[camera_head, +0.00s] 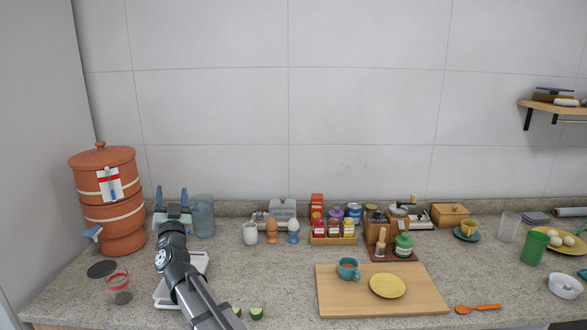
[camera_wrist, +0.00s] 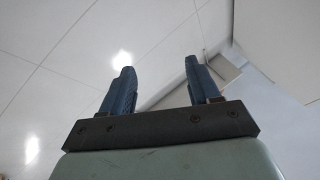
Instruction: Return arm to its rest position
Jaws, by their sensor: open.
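My gripper (camera_head: 171,197) is raised above the left part of the counter, beside the terracotta water filter (camera_head: 110,212). Its two dark blue fingers point upward and stand apart with nothing between them. In the wrist view my gripper (camera_wrist: 160,85) is open and empty, with only pale tiled wall or ceiling surfaces behind it. My arm reaches up from the bottom edge of the head view and hides part of a white tray (camera_head: 165,294).
A blue glass (camera_head: 203,220) stands just right of my gripper. A red-banded glass (camera_head: 118,288) is at the left front. A wooden board (camera_head: 340,300) holds a teal cup (camera_head: 347,268) and a yellow plate (camera_head: 387,286). Jars and a spice rack (camera_head: 333,240) line the back.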

